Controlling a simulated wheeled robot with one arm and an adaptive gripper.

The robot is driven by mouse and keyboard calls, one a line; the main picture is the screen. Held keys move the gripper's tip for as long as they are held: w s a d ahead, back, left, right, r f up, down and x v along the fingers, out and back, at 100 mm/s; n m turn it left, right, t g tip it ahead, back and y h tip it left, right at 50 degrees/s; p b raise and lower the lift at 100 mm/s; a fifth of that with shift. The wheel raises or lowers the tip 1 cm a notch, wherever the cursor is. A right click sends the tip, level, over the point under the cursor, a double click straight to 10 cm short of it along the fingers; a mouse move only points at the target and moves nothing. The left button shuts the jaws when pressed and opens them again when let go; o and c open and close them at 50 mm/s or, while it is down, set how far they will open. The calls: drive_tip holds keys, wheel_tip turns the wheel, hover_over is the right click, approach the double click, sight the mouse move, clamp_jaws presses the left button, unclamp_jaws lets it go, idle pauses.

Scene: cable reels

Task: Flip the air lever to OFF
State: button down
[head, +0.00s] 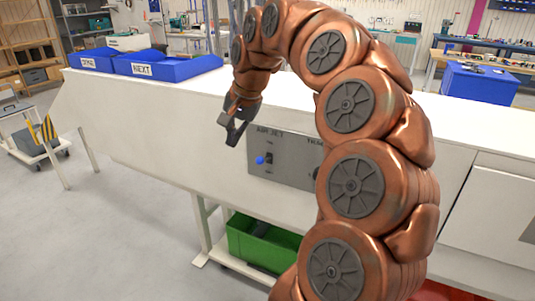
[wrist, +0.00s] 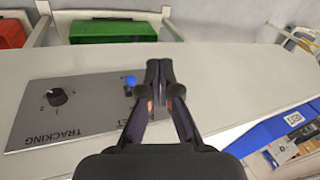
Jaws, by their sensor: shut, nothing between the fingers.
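The air lever (head: 261,160) has a blue knob and sits on the grey AIR JET panel (head: 290,158) on the front of the white counter. In the head view its knob points left, toward the viewer. The lever also shows in the wrist view (wrist: 130,81), just left of my fingertips. My gripper (head: 234,132) is shut and empty, above and to the left of the lever in the head view, apart from it. In the wrist view my gripper (wrist: 159,70) covers part of the panel's right end. The lever's ON and OFF marks cannot be read.
A TRACKING dial (wrist: 57,97) is on the same panel. Blue bins (head: 165,66) stand on the counter's left end. A green crate (head: 262,245) sits on a low shelf below. My arm hides the panel's right part in the head view.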

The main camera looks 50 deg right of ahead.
drive_tip(key=s+d+m, duration=0.1)
drive_tip(key=d+m, duration=0.1)
drive_tip(key=d, duration=0.3)
drive_tip(key=d+m+h, duration=0.1)
drive_tip(key=d+m, duration=0.1)
drive_tip(key=d, duration=0.4)
drive_tip(key=s+d+m, duration=0.1)
drive_tip(key=d+m, duration=0.1)
drive_tip(key=d, duration=0.4)
drive_tip(key=shift+s+f+m+t+b, duration=0.1)
drive_tip(key=shift+s+m+t+b, duration=0.25)
drive_tip(key=shift+m+t, duration=0.05)
drive_tip(key=shift+f, duration=0.1)
drive_tip(key=p, duration=0.3)
hover_over(264, 160)
drive_tip(key=s+d, duration=0.2)
drive_tip(key=d, duration=0.1)
wheel_tip(264, 160, down, 9)
drive_tip(key=shift+d+f, duration=0.1)
drive_tip(key=shift+w+a+f+p, duration=0.25)
drive_tip(key=shift+w+a+f, duration=0.1)
drive_tip(key=shift+a+f, duration=0.25)
drive_tip(key=shift+w+a+f+p, duration=0.25)
drive_tip(key=shift+w+a+f, duration=0.05)
drive_tip(key=shift+a+f, duration=0.3)
drive_tip(key=shift+s+f+h+b, duration=0.1)
drive_tip(key=shift+f+h+b, duration=0.2)
drive_tip(key=shift+b, duration=0.75)
